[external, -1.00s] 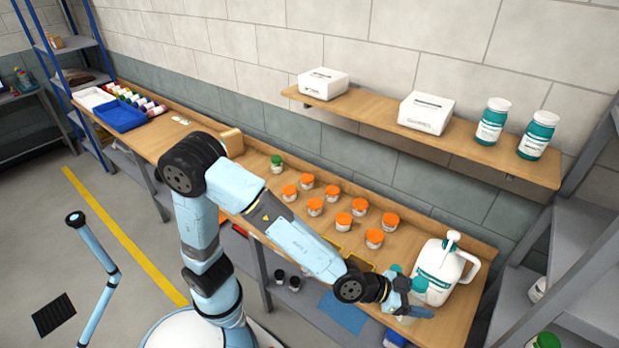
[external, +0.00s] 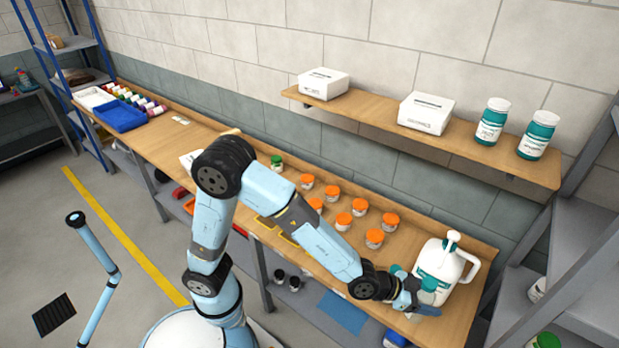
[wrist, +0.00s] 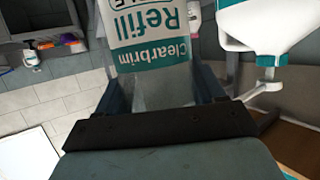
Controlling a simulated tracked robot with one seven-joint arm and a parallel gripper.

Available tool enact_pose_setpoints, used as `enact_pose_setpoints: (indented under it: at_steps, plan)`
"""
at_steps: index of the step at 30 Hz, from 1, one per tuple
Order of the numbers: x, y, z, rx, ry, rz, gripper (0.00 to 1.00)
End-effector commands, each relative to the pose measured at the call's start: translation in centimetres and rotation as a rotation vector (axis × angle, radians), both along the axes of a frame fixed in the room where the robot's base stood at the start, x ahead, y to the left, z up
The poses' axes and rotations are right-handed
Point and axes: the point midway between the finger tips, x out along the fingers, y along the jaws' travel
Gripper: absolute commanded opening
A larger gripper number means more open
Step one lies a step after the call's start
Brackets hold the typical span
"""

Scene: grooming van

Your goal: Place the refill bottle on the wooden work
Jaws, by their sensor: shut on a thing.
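The refill bottle (wrist: 150,38) fills the middle of the wrist view, with a white and teal label reading "Clearbrim Refill" upside down. It sits between the two fingers of my gripper (wrist: 165,90), which is shut on it. In the external view my gripper (external: 416,303) is low at the right end of the wooden work bench (external: 465,306), just in front of the large white pump jug. The bottle is mostly hidden there by my gripper, and I cannot tell whether its base touches the wood.
The white pump jug (external: 447,268) stands close behind my gripper; it also shows in the wrist view (wrist: 262,30). Several orange-lidded jars (external: 375,239) stand to the left on the bench. A wall shelf (external: 460,158) above holds white boxes and teal bottles. Grey shelving (external: 570,235) stands at right.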

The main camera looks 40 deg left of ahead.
Motion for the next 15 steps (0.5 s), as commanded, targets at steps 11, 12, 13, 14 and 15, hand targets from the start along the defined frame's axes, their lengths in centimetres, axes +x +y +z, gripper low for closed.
enact_pose_setpoints:
  at_steps: [11,12,13,14,15]
  plan:
    - [3.3,-4.0,-2.7,0.001,0.001,0.002,0.39]
    - [3.7,-4.7,-2.9,0.000,-0.001,0.002,0.39]
    - [4.0,-5.1,-3.2,0.001,0.000,0.002,0.39]
    - [4.3,-5.5,-3.4,0.000,-0.001,0.002,0.39]
    - [4.7,-6.1,-3.7,0.001,0.000,0.002,0.39]
